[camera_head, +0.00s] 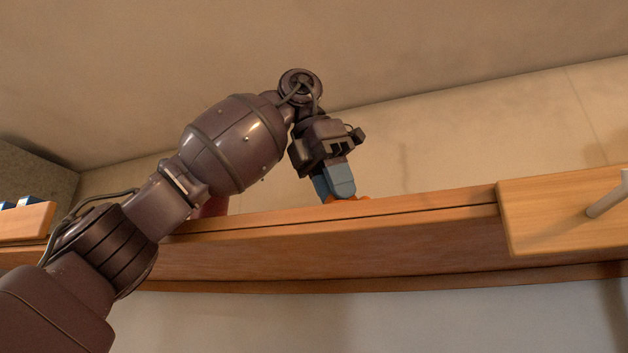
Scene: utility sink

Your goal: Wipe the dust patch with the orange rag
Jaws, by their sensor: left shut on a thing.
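The orange rag (346,199) shows as a small strip at the top of a wooden shelf or counter edge, under my left gripper (338,190). My left arm comes in from the lower left and reaches up to it. The gripper points down with its blue-grey fingers shut on the rag. Most of the rag is hidden by the fingers and the wooden edge. I cannot tell whether the rag touches the surface. The dust patch is not visible from this low angle. My right gripper is not in view.
The wooden edge (330,245) runs across the view. A lighter wooden panel with a metal handle (607,205) is at the right. A wooden box with blue things (25,220) is at the far left. A reddish thing (214,206) is partly hidden behind my arm.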

